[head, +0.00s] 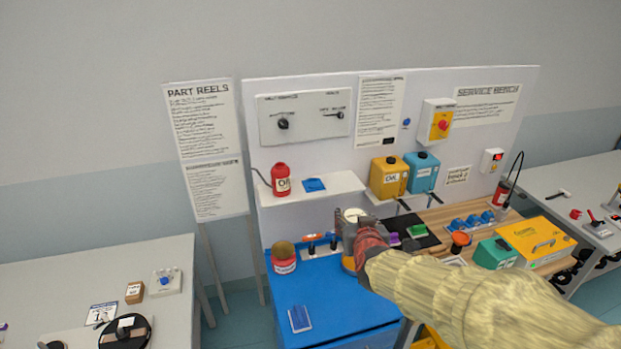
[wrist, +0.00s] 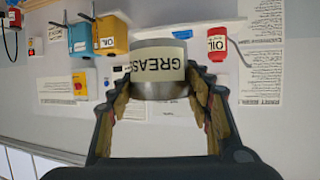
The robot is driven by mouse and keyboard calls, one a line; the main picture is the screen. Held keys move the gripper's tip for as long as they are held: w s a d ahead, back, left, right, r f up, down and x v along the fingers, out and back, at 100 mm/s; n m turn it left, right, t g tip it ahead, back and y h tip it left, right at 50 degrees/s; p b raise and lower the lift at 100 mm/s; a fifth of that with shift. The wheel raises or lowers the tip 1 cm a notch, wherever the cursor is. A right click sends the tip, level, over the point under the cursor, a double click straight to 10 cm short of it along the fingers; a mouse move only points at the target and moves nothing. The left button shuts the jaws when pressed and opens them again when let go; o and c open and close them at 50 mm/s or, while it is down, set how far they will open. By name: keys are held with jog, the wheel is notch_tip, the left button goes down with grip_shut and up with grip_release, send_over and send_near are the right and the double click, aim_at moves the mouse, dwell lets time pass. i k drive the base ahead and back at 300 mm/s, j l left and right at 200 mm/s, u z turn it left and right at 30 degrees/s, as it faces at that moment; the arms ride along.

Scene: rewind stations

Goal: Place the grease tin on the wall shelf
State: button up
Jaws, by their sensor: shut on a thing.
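The grease tin (wrist: 158,88) is a grey metal cylinder with a cream label reading GREASE, upside down in the wrist view. My gripper (wrist: 160,80) is shut on it, one finger on each side. In the head view the tin's pale top (head: 354,214) shows above my gripper (head: 358,232); most of its body is hidden. The white wall shelf (head: 337,187) is up and left of the tin, on the pale back panel.
A yellow oil can (head: 388,177) and a blue can (head: 422,172) stand just right of the shelf. The wooden bench at right is crowded.

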aim_at(339, 182)
jog(key=i+l, duration=0.1)
jog(key=i, duration=0.85)
